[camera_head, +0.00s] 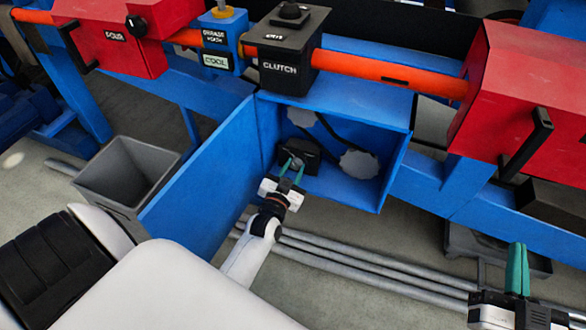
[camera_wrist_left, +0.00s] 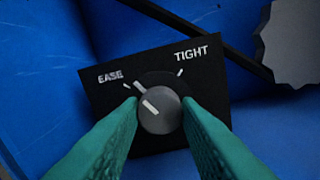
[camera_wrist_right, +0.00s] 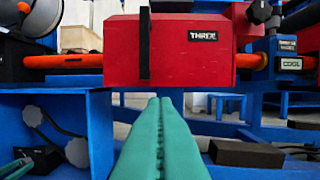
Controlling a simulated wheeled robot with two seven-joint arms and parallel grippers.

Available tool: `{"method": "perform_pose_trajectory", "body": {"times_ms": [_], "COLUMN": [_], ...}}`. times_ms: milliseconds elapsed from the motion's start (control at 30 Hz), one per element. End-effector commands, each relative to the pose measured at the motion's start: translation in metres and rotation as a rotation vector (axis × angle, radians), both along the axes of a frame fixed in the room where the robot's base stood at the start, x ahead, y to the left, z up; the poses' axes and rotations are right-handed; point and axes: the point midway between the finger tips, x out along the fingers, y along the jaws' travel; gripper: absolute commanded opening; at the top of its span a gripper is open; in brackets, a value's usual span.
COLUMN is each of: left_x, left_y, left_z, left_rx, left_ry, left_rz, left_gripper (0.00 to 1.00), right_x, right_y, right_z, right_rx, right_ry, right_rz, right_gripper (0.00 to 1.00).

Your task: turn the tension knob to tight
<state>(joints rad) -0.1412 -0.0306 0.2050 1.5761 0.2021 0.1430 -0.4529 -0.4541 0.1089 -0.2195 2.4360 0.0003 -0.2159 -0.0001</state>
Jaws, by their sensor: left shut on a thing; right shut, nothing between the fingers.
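The tension knob (camera_wrist_left: 158,108) is a grey round knob on a black plate (camera_wrist_left: 210,88) marked EASE at upper left and TIGHT at upper right. Its white pointer line points to the upper left, towards the EASE side. My left gripper (camera_wrist_left: 160,110) is shut on the knob, with a teal finger on each side. In the head view my left gripper (camera_head: 291,172) reaches into the open blue cabinet (camera_head: 335,103), where the black knob block (camera_head: 310,152) sits. My right gripper (camera_head: 517,270) is shut and empty at the lower right; its closed fingers (camera_wrist_right: 160,105) also show in the right wrist view.
Beside the knob, two pale grey wheels (camera_head: 358,163) are mounted inside the cabinet. The open blue door (camera_head: 200,175) stands left of my left forearm. A grey bin (camera_head: 128,175) stands farther left. A red box (camera_head: 520,95) with a black handle is near my right gripper.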

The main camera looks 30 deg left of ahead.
Motion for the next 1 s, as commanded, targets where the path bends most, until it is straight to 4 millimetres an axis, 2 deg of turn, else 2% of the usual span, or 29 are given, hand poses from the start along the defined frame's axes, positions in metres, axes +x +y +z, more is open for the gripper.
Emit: {"method": "perform_pose_trajectory", "body": {"times_ms": [267,400,600,800,1000], "left_x": [0.0,0.0,0.0,0.0,0.0], "left_y": [0.0,-0.001,0.0,-0.001,-0.001], "left_z": [0.002,0.003,0.002,0.001,0.0], "left_rx": [0.158,0.268,0.449,0.634,0.819], "left_ry": [0.042,0.069,0.111,0.156,0.199], "left_rz": [0.0,0.0,0.0,0.0,0.0], "left_gripper": [0.07,0.07,0.07,0.07,0.07], "right_x": [-0.005,-0.02,-0.05,-0.078,-0.092], "right_y": [-0.011,-0.02,-0.034,-0.044,-0.049], "right_z": [-0.05,-0.082,-0.117,-0.137,-0.145], "right_rx": [-0.091,-0.142,-0.205,-0.245,-0.263], "right_ry": [0.347,0.562,0.834,1.018,1.108], "right_rz": [-0.023,-0.036,-0.054,-0.065,-0.07], "right_gripper": [0.0,0.0,0.0,0.0,0.0]}}
